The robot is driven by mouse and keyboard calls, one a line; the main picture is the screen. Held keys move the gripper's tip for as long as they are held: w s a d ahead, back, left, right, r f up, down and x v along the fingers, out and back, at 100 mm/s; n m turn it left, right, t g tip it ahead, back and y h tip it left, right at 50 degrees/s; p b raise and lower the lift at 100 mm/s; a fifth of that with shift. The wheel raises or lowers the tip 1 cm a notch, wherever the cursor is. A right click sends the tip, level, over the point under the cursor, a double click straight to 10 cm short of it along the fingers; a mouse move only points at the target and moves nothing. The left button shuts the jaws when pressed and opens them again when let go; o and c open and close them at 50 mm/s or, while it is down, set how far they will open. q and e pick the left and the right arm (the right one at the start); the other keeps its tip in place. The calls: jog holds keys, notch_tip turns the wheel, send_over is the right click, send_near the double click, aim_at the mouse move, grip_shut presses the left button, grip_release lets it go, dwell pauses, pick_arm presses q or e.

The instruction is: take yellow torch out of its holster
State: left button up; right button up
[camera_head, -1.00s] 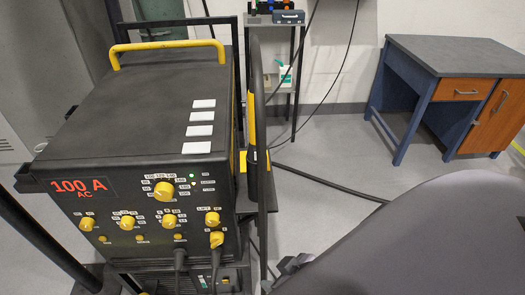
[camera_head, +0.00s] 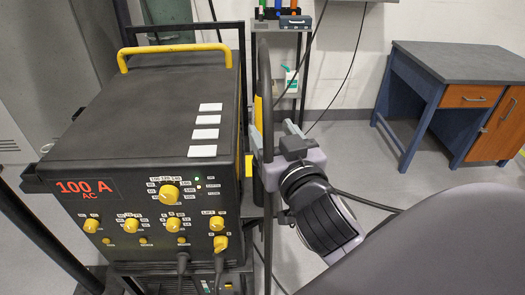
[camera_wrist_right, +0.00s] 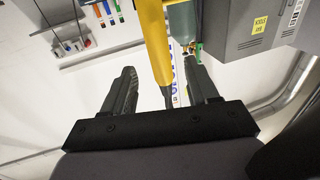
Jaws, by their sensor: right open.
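A slim yellow body that looks like the yellow torch (camera_wrist_right: 156,48) shows in the right wrist view, with a dark narrow end pointing toward my gripper. In the head view only a narrow yellow piece (camera_head: 258,112) shows beside the machine, behind a black loop. My right gripper (camera_wrist_right: 160,70) is open, and the yellow body lies between its two fingers in the picture. I cannot tell whether they touch it. In the head view my right gripper (camera_head: 270,134) is beside the machine's right side. The holster cannot be made out clearly. My left gripper is out of view.
The black machine (camera_head: 110,110) with yellow knobs stands on the left. A narrow shelf stand (camera_head: 285,22) is behind. A desk (camera_head: 460,62) stands at the back right, with open floor before it. A green cylinder (camera_wrist_right: 182,28) and grey box (camera_wrist_right: 258,25) show in the wrist view.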

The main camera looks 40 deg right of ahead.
aim_at(265, 119)
jog(key=shift+p+x, duration=0.7)
jog(key=shift+x, duration=2.6)
jog(key=shift+c, duration=0.2)
jog(key=shift+r, duration=0.1)
jog(key=c, duration=1)
